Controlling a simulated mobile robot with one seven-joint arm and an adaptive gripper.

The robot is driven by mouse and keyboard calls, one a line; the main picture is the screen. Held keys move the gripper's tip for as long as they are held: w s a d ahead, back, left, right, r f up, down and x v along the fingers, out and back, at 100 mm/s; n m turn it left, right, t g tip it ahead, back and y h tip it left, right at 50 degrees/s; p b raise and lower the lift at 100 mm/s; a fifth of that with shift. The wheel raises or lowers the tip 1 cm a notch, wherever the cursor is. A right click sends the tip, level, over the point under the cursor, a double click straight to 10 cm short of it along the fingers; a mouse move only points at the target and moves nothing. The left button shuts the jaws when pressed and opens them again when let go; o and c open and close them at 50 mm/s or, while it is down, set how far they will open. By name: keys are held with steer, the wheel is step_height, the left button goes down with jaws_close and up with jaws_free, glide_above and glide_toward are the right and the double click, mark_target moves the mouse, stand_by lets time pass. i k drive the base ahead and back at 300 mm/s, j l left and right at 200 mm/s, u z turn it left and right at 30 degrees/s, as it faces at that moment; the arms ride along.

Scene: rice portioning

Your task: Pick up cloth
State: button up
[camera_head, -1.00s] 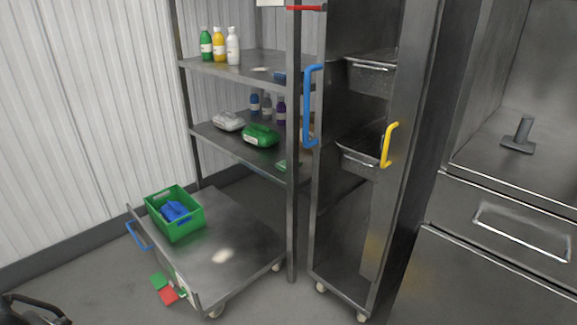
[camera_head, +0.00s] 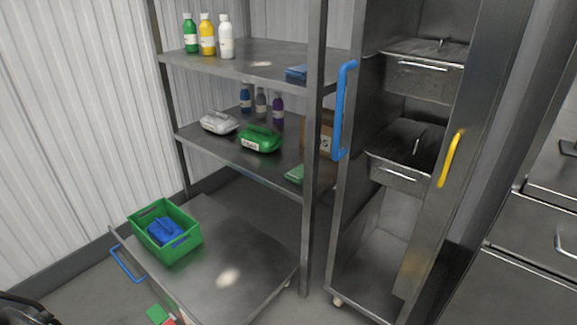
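A folded blue cloth (camera_head: 297,72) lies on the upper shelf, near its right front corner and partly behind the rack post. A pale green flat piece that looks like a cloth (camera_head: 295,174) lies at the front edge of the middle shelf. A blue item (camera_head: 164,230) lies in the green crate (camera_head: 187,243); I cannot tell if it is cloth. A dark part at the lower left corner appears to be my gripper (camera_head: 22,312), cut off by the frame and far from the shelves. Its fingers cannot be made out.
The rack's upper shelf (camera_head: 245,63) holds several bottles; its middle shelf holds wipe packs (camera_head: 259,139), bottles and a cardboard box (camera_head: 318,134). A low trolley (camera_head: 237,240) bears the crate. A tall steel cabinet (camera_head: 352,215) with a blue handle (camera_head: 343,112) stands right of the rack.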

mark_target(296, 175)
steer(key=i+j, duration=0.3)
steer(key=j, duration=0.15)
steer(key=i+j+z, duration=0.1)
steer(key=i+j, duration=0.2)
steer(key=j, duration=0.15)
steer(key=i+j, duration=0.3)
steer(key=j, duration=0.15)
steer(key=i+j+z, duration=0.1)
steer(key=i+j, duration=0.2)
steer(key=j, duration=0.15)
